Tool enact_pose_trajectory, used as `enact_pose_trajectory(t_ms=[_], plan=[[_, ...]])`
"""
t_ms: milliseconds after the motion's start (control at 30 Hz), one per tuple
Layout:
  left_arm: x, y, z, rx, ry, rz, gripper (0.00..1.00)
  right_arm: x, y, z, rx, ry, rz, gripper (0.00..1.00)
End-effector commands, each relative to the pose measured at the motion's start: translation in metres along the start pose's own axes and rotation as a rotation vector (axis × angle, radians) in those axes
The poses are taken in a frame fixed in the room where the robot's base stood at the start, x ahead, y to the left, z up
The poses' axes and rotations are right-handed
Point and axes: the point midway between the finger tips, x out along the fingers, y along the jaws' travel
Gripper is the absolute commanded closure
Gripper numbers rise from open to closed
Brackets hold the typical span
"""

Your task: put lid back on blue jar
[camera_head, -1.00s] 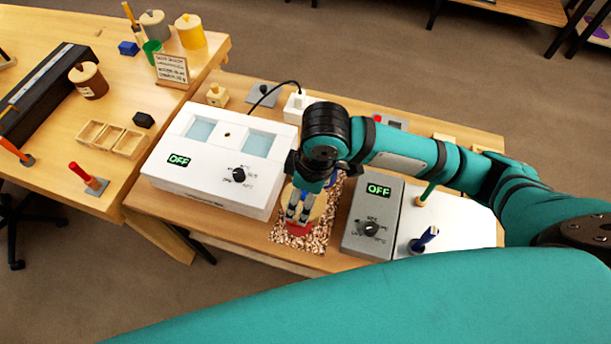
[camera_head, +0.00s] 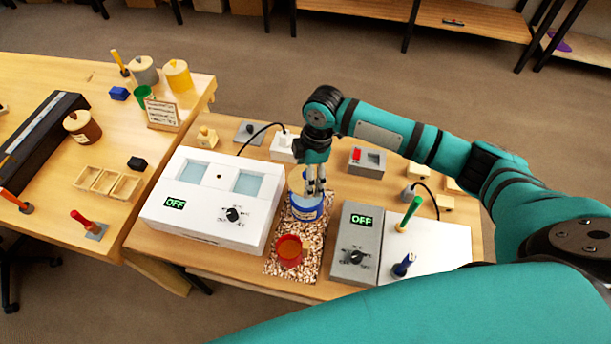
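The blue jar (camera_head: 306,208) stands on the speckled mat (camera_head: 276,268) in the middle of the bench. My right gripper (camera_head: 315,190) points down at its top, with the fingertips at or just above the rim. A pale tan round piece (camera_head: 296,180), which looks like a lid, shows left of and behind the fingers. It is partly hidden, and I cannot tell whether it is held or lies behind the jar. The finger gap is too small to read. My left gripper is out of view.
An open red jar (camera_head: 290,251) stands in front of the blue jar. A white heater box (camera_head: 205,208) is close on the left, a grey control box (camera_head: 354,244) on the right. A green-handled tool (camera_head: 409,213) stands upright further right.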

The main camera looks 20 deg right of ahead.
Motion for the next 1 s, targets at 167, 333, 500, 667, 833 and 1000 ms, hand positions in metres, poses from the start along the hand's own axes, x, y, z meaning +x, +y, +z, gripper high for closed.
enact_pose_trajectory(t_ms=[167, 333, 500, 667, 833, 1000], plan=[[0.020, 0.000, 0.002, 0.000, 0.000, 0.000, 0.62, 0.018, 0.000, 0.003, 0.000, -0.001, 0.000, 0.55], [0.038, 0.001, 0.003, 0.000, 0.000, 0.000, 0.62, 0.032, 0.000, 0.005, 0.000, -0.001, 0.000, 0.55], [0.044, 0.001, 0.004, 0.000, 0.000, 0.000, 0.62, 0.044, -0.001, 0.007, 0.001, -0.001, -0.001, 0.55], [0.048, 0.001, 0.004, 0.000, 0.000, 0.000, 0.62, 0.053, 0.000, 0.008, 0.002, -0.001, -0.001, 0.55], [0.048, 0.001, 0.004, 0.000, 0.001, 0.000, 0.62, 0.056, 0.000, 0.008, 0.002, -0.001, -0.001, 0.55], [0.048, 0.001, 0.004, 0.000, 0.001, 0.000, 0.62, 0.056, 0.000, 0.008, 0.001, 0.000, -0.001, 0.55]])
